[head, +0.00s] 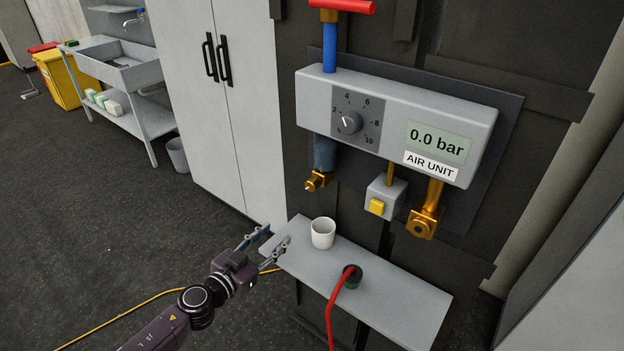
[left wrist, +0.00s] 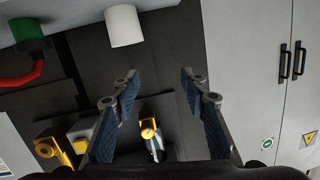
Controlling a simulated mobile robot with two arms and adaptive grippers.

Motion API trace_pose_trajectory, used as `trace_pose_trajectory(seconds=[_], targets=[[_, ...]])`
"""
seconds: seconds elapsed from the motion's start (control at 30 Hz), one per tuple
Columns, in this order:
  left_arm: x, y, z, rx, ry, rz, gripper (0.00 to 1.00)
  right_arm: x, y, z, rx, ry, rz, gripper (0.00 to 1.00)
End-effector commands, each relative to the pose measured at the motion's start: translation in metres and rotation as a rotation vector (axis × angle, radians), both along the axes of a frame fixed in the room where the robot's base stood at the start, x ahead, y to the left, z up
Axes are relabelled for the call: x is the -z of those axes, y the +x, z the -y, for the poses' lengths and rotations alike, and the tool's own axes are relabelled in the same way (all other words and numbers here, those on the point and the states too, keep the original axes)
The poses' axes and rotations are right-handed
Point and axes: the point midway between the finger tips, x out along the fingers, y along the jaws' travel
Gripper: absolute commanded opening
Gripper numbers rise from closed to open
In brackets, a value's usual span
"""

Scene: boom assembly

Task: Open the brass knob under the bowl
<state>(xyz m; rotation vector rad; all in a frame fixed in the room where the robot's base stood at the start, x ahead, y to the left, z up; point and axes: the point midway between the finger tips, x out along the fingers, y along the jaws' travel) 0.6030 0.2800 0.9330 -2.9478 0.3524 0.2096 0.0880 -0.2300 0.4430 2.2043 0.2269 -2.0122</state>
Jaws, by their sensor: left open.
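The brass knob (head: 318,181) sits under the blue-grey bowl (head: 325,154), which hangs below the left end of the air unit (head: 390,120). My left gripper (head: 273,243) is open and empty, with its fingers apart. It is in front of and below the knob, left of the white cup (head: 323,233), and does not touch the knob. In the left wrist view, which looks upside down, the knob (left wrist: 149,130) shows between the open fingers (left wrist: 158,88), with part of the bowl beyond it. My right gripper is not in view.
The white cup and a dark green fitting (head: 352,277) with a red hose (head: 333,310) are on the grey shelf (head: 405,305) below the unit. A yellow button box (head: 384,197) and a brass outlet (head: 424,220) hang right of the knob. The display reads 0.0 bar.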

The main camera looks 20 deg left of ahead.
Motion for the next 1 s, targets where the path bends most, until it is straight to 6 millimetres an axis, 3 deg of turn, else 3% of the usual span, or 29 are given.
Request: trace_pose_trajectory(seconds=[0.03,0.1,0.23,0.43,0.8,1.0], targets=[[-0.045,0.003,0.012,0.043,-0.004,0.051,0.4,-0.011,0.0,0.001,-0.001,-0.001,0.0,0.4],[-0.084,0.004,0.027,0.091,-0.017,0.1,0.4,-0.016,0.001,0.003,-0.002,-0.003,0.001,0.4],[-0.123,0.002,0.044,0.142,-0.031,0.147,0.4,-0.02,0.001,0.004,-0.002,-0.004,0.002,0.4],[-0.132,0.014,0.052,0.152,-0.038,0.158,0.4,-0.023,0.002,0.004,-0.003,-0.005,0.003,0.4],[-0.13,0.063,0.071,0.151,-0.038,0.157,0.4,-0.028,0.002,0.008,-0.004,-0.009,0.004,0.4],[-0.129,0.073,0.075,0.151,-0.038,0.155,0.4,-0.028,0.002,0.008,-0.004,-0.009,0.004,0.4]])
